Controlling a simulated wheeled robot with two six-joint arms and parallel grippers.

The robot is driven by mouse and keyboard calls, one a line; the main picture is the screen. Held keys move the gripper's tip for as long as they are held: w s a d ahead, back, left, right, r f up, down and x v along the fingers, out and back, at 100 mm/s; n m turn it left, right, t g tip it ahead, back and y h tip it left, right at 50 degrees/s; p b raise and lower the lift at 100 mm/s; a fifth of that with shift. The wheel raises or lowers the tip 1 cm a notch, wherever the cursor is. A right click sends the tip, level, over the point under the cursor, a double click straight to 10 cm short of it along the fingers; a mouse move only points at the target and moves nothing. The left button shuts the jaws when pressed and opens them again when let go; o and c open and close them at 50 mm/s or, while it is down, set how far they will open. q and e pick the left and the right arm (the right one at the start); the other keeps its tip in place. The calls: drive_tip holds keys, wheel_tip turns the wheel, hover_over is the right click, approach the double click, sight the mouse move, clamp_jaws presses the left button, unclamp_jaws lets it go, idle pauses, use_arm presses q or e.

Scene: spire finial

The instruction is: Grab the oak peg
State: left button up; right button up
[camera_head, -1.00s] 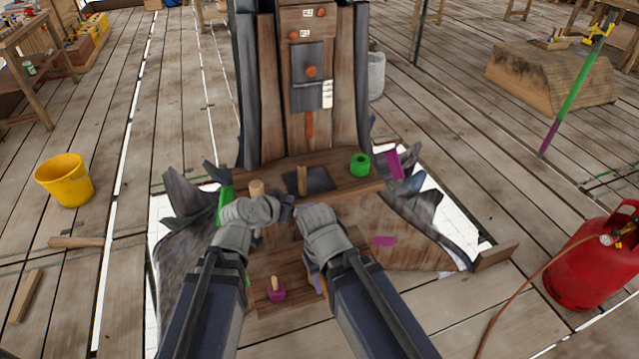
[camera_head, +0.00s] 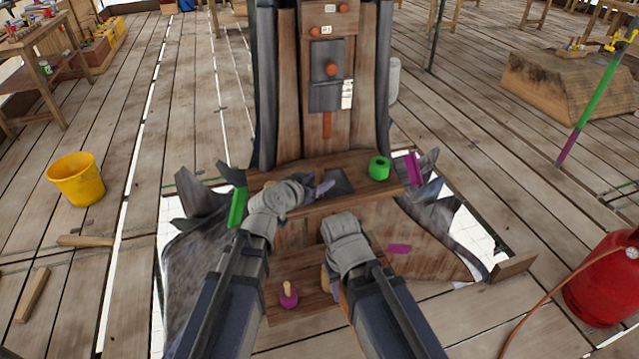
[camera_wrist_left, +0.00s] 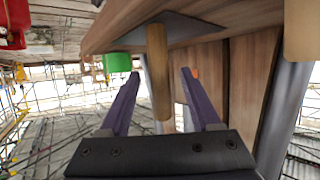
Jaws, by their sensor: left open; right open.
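The oak peg (camera_head: 320,176), a slim wooden pin, stands upright on a dark plate on the wooden ledge. In the head view my left gripper (camera_head: 325,188) partly hides it. In the left wrist view the peg (camera_wrist_left: 157,75) shows between the two purple fingers of my open left gripper (camera_wrist_left: 158,76), with a gap on each side.
A magenta ring with a wooden pin (camera_head: 288,292) is on the lower board. A yellow bucket (camera_head: 77,180) and red gas cylinder (camera_head: 604,280) stand on the floor.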

use_arm(q)
drive_tip(key=b+x, duration=0.1)
drive_tip(key=x, duration=0.3)
drive_tip(key=shift+w, duration=0.1)
drive_tip(key=shift+r, duration=0.1)
clamp_jaws()
idle(0.3)
